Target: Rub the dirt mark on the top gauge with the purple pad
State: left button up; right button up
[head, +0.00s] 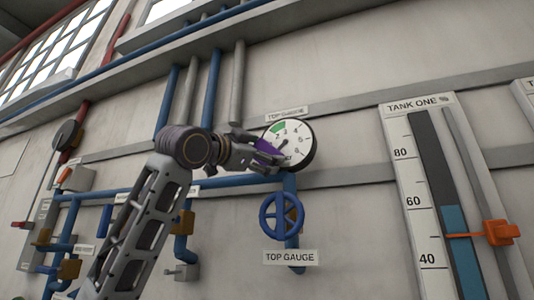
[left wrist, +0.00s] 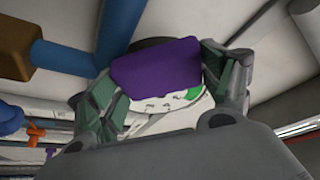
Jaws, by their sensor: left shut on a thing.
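The top gauge (head: 297,143) is a round white dial with a dark rim and a green sector, on the wall in the middle of the head view. My left gripper (head: 266,157) is at the left part of its face. It is shut on the purple pad (head: 265,147). In the left wrist view the pad (left wrist: 157,68) sits between both fingers and covers much of the dial (left wrist: 165,101). Whether the pad touches the glass I cannot tell. A dark patch shows near the dial's centre; I cannot tell whether it is the dirt mark or the needle. My right gripper is out of view.
Below the gauge are a blue valve wheel (head: 281,216) and a "TOP GAUGE" label (head: 291,257). Blue pipes (head: 236,181) run along the wall. The "TANK ONE" level scale (head: 411,180) with an orange pointer (head: 501,232) stands at the right.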

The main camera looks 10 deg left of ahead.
pick_arm(q)
jog(key=shift+s+a, duration=0.1)
dwell(0.4)
jog(key=shift+s+a+b, duration=0.25)
jog(key=shift+s+b, duration=0.15)
jog(key=shift+s, duration=0.7)
jog(key=shift+s+a+b, duration=0.2)
jog(key=shift+s+b, duration=0.2)
jog(key=shift+s, duration=0.65)
jog(key=shift+s+a, duration=0.1)
jog(key=shift+s, duration=0.6)
jog(key=shift+s+a+b, duration=0.15)
jog(key=shift+s+b, duration=0.05)
jog(key=shift+s, duration=0.55)
jog(key=shift+s+a+b, duration=0.15)
jog(key=shift+s+b, duration=0.05)
jog(key=shift+s, duration=0.5)
